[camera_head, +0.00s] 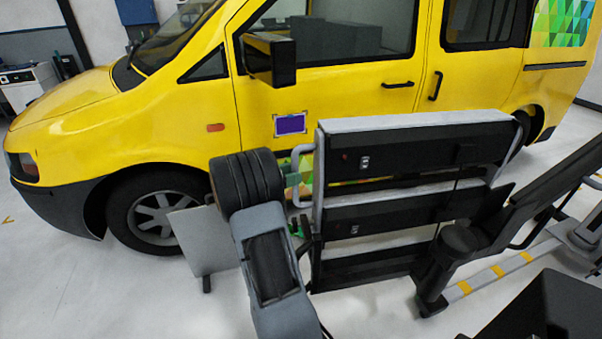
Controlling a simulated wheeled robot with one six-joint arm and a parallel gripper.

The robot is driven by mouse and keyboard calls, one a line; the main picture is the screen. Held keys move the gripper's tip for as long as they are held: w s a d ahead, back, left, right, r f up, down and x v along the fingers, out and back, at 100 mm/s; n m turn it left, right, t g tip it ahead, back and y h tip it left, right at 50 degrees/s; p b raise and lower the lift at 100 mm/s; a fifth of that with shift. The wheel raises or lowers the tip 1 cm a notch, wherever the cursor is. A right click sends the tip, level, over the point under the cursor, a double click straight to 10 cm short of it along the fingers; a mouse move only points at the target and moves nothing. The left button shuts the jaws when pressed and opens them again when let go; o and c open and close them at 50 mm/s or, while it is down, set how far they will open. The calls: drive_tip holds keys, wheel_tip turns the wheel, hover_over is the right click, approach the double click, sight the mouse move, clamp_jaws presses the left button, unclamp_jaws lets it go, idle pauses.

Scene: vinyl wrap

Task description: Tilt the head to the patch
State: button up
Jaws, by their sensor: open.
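The patch (290,124) is a small purple rectangle with a pale edge on the yellow van's front door. The head (400,148) is a lamp panel of stacked black bars in a grey frame, standing in front of the van, right of and below the patch in the picture. A grey loop handle (301,168) sticks out from its left side. My gripper (293,180) is at this handle, largely hidden behind my black wrist. It is open; whether it touches the handle I cannot tell.
The yellow van (130,125) fills the background; its mirror (270,60) juts out above the patch. A black jointed stand (455,245) bears the head at right. A grey board (203,240) stands by the front wheel. Floor at lower left is clear.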

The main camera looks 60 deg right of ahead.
drive_tip(key=shift+x, duration=1.6)
clamp_jaws()
